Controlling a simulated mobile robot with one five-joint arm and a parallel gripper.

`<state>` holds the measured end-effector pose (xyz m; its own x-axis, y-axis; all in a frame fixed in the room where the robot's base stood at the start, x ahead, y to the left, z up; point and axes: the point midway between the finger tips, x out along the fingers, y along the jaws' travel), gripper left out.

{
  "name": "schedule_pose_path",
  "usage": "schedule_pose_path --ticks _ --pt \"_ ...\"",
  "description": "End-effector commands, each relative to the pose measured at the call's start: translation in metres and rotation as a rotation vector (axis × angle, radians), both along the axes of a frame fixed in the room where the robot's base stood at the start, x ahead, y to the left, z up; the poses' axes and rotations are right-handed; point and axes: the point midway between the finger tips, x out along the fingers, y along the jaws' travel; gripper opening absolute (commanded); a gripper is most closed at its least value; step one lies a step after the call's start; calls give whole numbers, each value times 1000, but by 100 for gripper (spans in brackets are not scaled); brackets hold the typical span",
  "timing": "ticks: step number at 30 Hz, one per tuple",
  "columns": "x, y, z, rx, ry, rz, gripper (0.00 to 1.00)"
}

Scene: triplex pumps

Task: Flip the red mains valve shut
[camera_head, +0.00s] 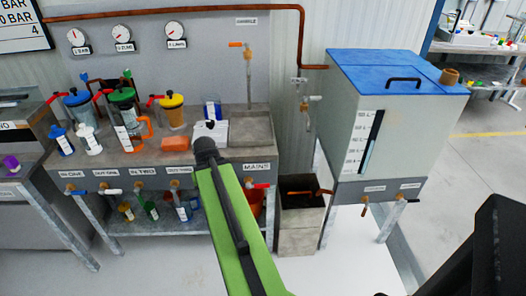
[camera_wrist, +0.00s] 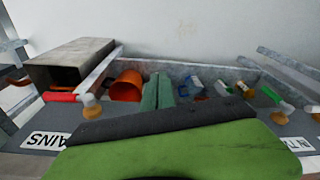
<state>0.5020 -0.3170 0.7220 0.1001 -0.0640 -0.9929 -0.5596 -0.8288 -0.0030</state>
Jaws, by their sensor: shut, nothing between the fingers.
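The red mains valve handle (camera_head: 261,186) sits on the bench front under the MAINS label (camera_head: 257,167). It lies sideways, pointing right from its brass fitting. In the wrist view the red handle (camera_wrist: 61,97) is at the left, beside the upside-down MAINS label (camera_wrist: 45,141), and points left. My gripper (camera_wrist: 158,80) shows there as two green fingers close together, shut and empty. They are to the right of the red handle, apart from it. In the head view my green arm reaches the bench front left of the valve and hides the fingers.
An orange bucket (camera_wrist: 126,86) and bottles are below the bench. A grey bin (camera_head: 300,225) stands right of the valve, beside the blue-lidded tank (camera_head: 350,128).

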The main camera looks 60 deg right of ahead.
Motion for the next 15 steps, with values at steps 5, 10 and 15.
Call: schedule_pose_path --ticks 5,10,15 --pt "-71 -96 102 -26 -30 -201 0" --pt "-115 -138 131 -42 -44 -301 0" --pt "-125 -147 132 -48 -48 -322 0"
